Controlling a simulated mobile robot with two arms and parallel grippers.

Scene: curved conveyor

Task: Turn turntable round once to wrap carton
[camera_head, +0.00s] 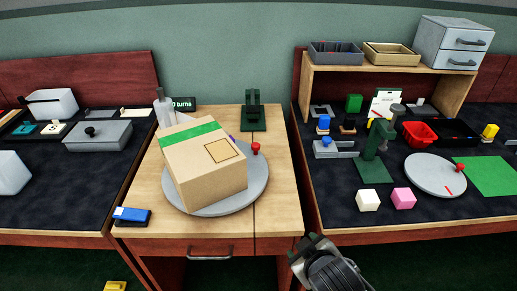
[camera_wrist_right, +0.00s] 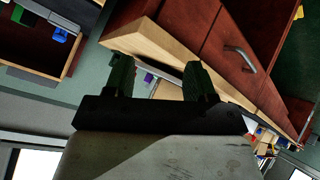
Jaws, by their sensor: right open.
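A tan cardboard carton (camera_head: 208,167) with a green strip across its top sits on a round grey turntable (camera_head: 235,207) on the wooden table. A red knob (camera_head: 255,148) stands at the turntable's right rear rim. A small dark display (camera_head: 182,103) behind it shows green text ending in "turns"; its number looks like 0. My right gripper (camera_head: 310,246) is at the table's front right corner, apart from the turntable. Its two fingers show apart and empty in the right wrist view (camera_wrist_right: 159,82). My left gripper is not in view.
A green stand (camera_head: 253,110) stands at the back. The right bench holds a smaller grey disc (camera_head: 435,174), a green press (camera_head: 376,155) and loose blocks. The table's right strip is clear.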

